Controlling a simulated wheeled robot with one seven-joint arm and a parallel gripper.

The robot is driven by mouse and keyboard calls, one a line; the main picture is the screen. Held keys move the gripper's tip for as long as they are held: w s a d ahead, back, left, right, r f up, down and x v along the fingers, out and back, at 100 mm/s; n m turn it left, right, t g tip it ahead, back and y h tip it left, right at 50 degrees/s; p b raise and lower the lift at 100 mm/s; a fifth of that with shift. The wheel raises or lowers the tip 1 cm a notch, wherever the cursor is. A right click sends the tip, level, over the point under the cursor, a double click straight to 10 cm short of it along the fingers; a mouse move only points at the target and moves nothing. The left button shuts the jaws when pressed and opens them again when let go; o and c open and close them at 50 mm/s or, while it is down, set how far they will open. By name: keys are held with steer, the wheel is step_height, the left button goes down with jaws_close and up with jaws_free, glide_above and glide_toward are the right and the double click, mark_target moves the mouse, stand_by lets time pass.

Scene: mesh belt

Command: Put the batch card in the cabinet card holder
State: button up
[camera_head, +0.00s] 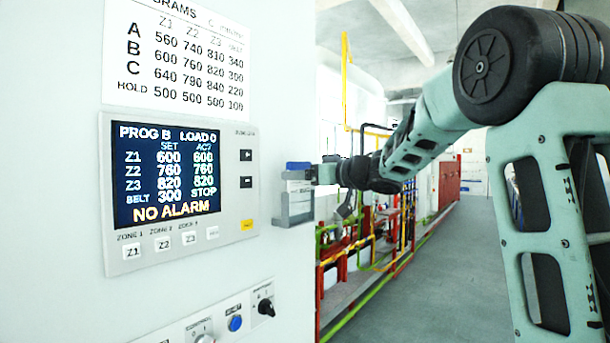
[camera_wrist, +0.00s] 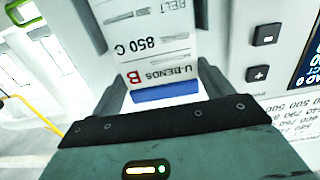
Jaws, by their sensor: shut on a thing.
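The batch card (camera_head: 298,175) is white with a blue top edge. It stands upright at the grey cabinet card holder (camera_head: 295,208) on the cabinet's right side, and its lower part is hidden by the holder. In the wrist view the card (camera_wrist: 155,45) appears upside down, with "U-BENDS B", "850 C" and "BELT" on it and its blue edge nearest me. My gripper (camera_head: 318,174) reaches in from the right and is shut on the card near its top. I cannot tell how deep the card sits in the holder.
The control panel (camera_head: 180,190) reads PROG B and NO ALARM. A printed program chart (camera_head: 180,55) is above it, with knobs and a blue button (camera_head: 235,323) below. Pipes and red railings (camera_head: 385,235) stand behind. The floor (camera_head: 440,290) on the right is clear.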

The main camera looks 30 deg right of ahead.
steer(key=shift+f+b, duration=0.65)
steer(key=shift+f, duration=0.4)
steer(key=o, duration=0.9)
steer(key=shift+o, duration=0.2)
steer(key=shift+s, duration=0.1)
steer(key=b+v, duration=0.4)
steer(key=v, duration=1.3)
steer(key=shift+b, duration=0.3)
steer(key=shift+s, duration=0.15)
